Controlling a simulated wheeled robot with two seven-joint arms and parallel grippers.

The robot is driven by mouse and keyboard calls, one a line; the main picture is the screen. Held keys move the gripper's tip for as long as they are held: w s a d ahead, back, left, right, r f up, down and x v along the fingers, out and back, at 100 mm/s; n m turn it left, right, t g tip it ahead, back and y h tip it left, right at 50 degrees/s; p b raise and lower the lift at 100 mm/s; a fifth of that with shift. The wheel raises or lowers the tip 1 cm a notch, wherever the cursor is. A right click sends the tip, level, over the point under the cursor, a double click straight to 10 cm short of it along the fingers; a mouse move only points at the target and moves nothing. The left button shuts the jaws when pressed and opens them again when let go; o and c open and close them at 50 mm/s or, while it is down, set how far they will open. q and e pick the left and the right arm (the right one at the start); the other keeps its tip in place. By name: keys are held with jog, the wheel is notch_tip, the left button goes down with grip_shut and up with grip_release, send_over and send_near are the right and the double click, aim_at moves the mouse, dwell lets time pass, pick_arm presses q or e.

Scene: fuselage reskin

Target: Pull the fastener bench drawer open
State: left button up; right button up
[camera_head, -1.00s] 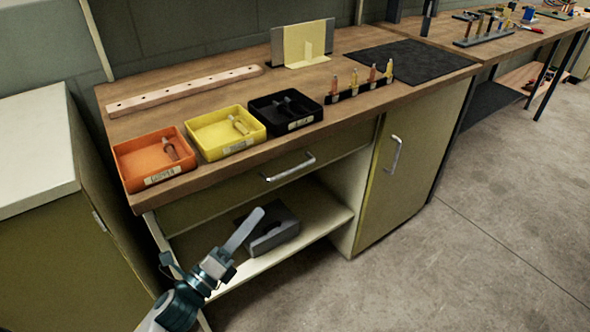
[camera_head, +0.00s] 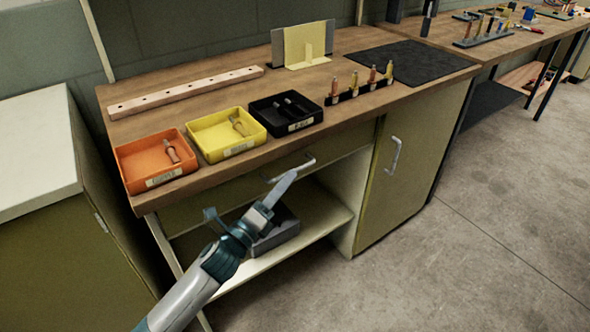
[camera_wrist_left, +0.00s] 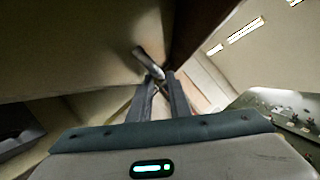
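The fastener bench drawer (camera_head: 225,192) is shut, its olive front flush below the wooden bench top. My left gripper (camera_head: 289,178) is at the handle, reaching up from below. In the left wrist view the handle (camera_wrist_left: 148,64) shows just beyond the fingertips of my left gripper (camera_wrist_left: 160,76). The two fingers are apart with a gap between them. I cannot tell whether they touch the handle. My right gripper is in neither view.
Orange (camera_head: 150,178), yellow (camera_head: 240,147) and black (camera_head: 305,125) trays stand along the bench top's front edge. Below the drawer is an open shelf (camera_head: 325,222) with a grey object (camera_head: 280,238). A cabinet door (camera_head: 415,165) is to the right. The floor in front is clear.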

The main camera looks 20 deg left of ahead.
aim_at(295, 169)
pick_arm(q)
jog(key=shift+x, duration=2.25)
grip_shut()
